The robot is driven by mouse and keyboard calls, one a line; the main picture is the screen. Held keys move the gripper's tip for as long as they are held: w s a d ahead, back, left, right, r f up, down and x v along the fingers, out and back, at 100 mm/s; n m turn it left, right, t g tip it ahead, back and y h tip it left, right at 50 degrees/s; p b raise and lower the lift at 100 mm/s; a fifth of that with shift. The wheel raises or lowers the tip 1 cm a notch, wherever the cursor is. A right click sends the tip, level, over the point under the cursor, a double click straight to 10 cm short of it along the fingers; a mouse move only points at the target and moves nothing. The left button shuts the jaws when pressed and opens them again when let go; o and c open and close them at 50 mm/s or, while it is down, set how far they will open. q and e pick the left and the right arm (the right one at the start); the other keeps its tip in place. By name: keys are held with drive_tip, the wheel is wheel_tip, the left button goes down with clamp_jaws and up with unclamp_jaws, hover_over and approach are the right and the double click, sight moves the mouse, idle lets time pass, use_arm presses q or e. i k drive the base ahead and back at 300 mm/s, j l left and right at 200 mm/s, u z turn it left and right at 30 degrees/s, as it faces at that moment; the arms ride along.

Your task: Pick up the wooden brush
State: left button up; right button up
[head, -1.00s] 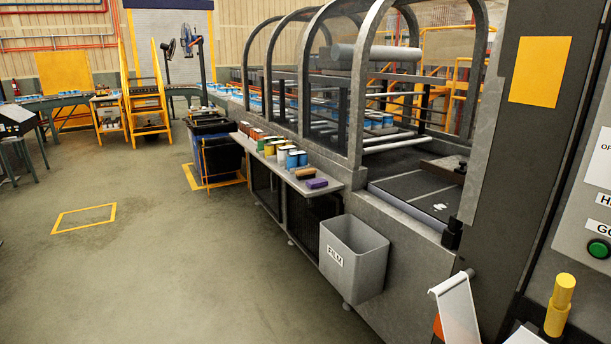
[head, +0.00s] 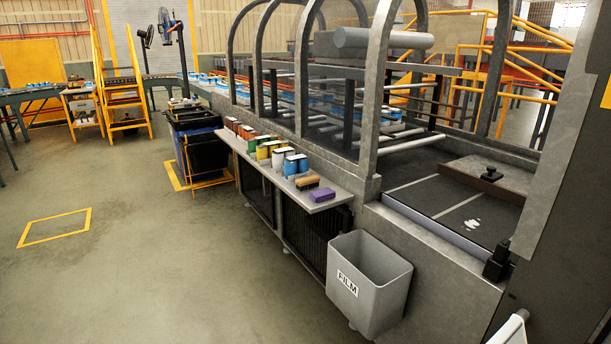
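A small brown block with a darker lower part, which looks like the wooden brush (head: 307,181), lies on the narrow grey shelf (head: 335,203) along the machine's side. It sits between a blue-and-white can (head: 292,165) and a purple block (head: 322,195) near the shelf's near end. It is too small to make out bristles. Neither of my grippers is in view.
Several coloured cans line the shelf. A black bin (head: 207,150) in a yellow frame stands beyond. The floor at left is clear.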

sight(308, 182)
drive_tip(key=i+j, duration=0.25)
drive_tip(key=i, duration=0.15)
drive_tip(key=i+j+z, duration=0.1)
drive_tip(key=i, duration=0.3)
drive_tip(key=i+j, duration=0.35)
drive_tip(key=i, duration=0.1)
